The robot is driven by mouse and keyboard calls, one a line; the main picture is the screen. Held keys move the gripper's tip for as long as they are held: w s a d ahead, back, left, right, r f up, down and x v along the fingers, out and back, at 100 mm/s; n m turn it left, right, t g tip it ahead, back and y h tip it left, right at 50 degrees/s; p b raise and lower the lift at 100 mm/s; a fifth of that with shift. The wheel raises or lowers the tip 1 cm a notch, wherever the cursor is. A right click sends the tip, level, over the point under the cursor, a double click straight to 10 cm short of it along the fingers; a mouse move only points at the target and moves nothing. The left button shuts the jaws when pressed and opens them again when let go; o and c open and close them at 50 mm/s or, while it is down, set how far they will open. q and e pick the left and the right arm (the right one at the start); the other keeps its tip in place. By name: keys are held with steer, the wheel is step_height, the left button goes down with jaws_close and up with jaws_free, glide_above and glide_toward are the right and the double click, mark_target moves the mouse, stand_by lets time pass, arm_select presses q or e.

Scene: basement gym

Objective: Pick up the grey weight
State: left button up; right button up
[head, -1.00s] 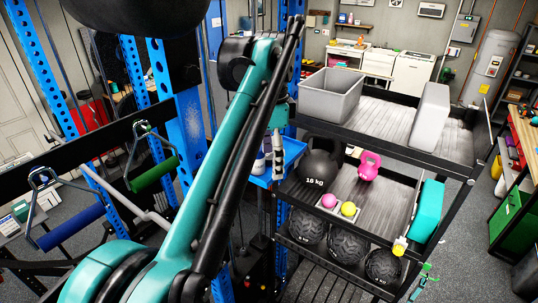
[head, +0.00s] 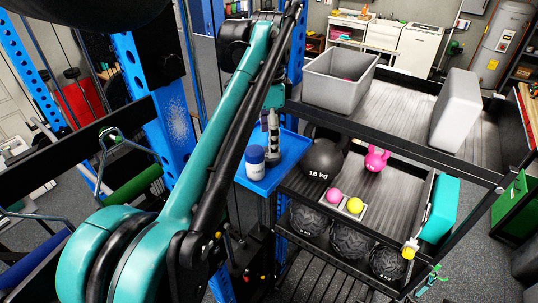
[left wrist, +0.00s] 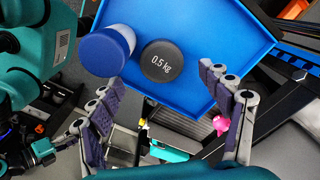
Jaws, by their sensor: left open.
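The grey weight shows in the left wrist view as a dark round end marked "0.5 kg" (left wrist: 162,61), on the blue tray (left wrist: 225,28). A blue and white bottle (left wrist: 108,48) stands just left of it. My right gripper is not in view.
A black rack beside the tray holds a 16 kg kettlebell (head: 323,160), a pink kettlebell (head: 376,159), small pink and yellow balls and several black balls. A grey bin (head: 340,82) stands on its top shelf. A blue post (head: 172,130) is left of my arm.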

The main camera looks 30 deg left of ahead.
arm_select(q)
steer(key=f, duration=0.4)
steer(key=shift+w+a+p, duration=0.2)
steer(key=shift+w+p, duration=0.05)
steer(key=shift+p, duration=0.15)
steer(key=shift+s+d+f, duration=0.1)
steer(key=shift+f, duration=0.15)
steer(key=shift+s+d+r, duration=0.1)
steer(key=shift+s, duration=0.05)
steer(key=shift+c, duration=0.2)
steer(key=c, duration=1.7)
